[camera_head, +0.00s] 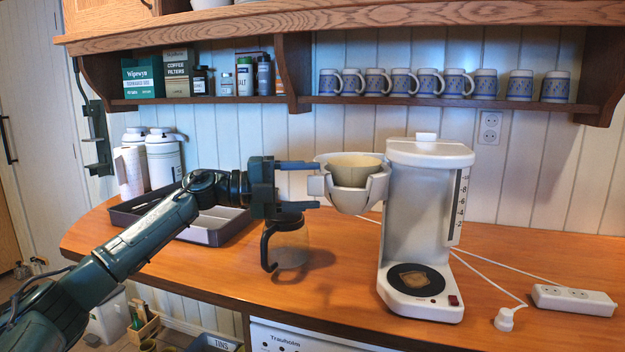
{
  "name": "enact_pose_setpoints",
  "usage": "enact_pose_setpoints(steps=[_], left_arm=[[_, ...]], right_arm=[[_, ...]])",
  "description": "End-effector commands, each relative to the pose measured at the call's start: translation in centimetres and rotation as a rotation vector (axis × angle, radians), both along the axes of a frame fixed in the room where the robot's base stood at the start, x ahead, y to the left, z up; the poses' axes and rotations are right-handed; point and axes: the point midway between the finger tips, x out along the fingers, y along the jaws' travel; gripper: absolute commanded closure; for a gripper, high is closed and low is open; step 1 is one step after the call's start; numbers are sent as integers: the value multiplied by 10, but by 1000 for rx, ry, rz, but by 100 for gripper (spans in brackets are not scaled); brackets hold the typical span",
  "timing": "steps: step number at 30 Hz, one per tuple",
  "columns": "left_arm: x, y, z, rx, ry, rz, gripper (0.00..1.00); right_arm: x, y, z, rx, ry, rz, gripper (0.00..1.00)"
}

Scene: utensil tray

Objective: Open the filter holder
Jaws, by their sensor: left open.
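The white coffee machine (415,210) stands upright on the wooden counter. Its filter holder (350,199) juts out to the left of the machine's body, with a cream paper filter (354,168) showing inside its open top. A short handle (316,186) sticks out on the holder's left side. My left gripper (306,185) is open just left of the holder, one finger higher and one lower, with the handle near the gap between the fingertips. I cannot tell whether a finger touches it. My right gripper is out of view.
A glass jug (289,245) with a black handle stands below my left gripper. A dark tray (215,232) lies behind my arm. A power strip (574,299) and plug (504,320) lie at right. A shelf with several mugs (462,82) hangs above.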

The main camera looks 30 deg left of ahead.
Motion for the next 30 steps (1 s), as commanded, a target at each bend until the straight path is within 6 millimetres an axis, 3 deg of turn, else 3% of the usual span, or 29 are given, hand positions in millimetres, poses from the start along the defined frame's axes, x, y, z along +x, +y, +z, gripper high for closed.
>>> enact_pose_setpoints(steps=[5, 14, 30], left_arm=[[9, -10, 1, -1, -1, 0, 41], [10, -12, 0, 1, -1, 1, 41], [10, -12, -1, 2, 2, 0, 85]], right_arm=[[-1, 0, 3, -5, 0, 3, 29], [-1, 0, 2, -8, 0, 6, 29], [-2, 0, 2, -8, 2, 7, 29]])
